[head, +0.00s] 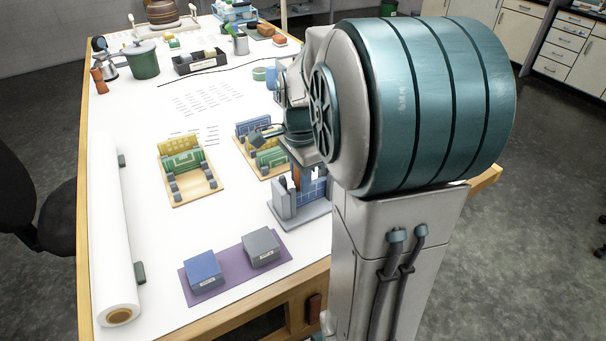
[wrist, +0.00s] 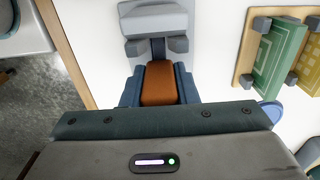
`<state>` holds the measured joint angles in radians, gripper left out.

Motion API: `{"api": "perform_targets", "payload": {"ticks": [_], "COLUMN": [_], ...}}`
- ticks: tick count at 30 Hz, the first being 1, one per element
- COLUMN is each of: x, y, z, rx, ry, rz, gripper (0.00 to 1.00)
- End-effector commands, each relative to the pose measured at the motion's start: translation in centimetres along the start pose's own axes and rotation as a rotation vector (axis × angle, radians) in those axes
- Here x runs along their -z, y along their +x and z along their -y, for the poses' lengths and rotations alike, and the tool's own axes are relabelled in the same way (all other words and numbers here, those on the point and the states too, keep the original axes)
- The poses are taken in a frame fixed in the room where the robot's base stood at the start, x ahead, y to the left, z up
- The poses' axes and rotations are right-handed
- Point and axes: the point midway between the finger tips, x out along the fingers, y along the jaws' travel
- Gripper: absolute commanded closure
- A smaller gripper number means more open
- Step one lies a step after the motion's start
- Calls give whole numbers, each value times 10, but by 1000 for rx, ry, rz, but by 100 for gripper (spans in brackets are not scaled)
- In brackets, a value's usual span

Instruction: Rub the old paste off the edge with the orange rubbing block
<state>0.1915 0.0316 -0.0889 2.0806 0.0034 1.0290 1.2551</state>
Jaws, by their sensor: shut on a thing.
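My gripper (wrist: 159,88) is shut on the orange rubbing block (wrist: 160,84), which sits between its two blue-grey fingers. In the head view a small orange-brown patch of the block (head: 296,177) shows, and my arm hides most of the gripper. A grey stand (head: 300,216) with a blue tile piece (head: 313,190) is right at the gripper. In the wrist view a grey part of the stand (wrist: 155,22) lies just beyond the block. I cannot tell whether block and tile edge touch. Paste on the edge cannot be made out.
A purple mat (head: 222,282) carries a blue block (head: 203,271) and a grey block (head: 261,247). A paper roll (head: 112,230) lies along the left edge.

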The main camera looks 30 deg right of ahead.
Motion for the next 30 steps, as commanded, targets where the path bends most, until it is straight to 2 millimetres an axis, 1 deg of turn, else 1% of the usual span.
{"api": "perform_targets", "payload": {"ticks": [8,24,30], "x": [2,30,36], "y": [1,2,3], "z": [0,-1,-1], "rx": [-2,-3,-3], "ry": [0,4,3], "rz": [2,0,-1], "gripper": [91,91,91]}}
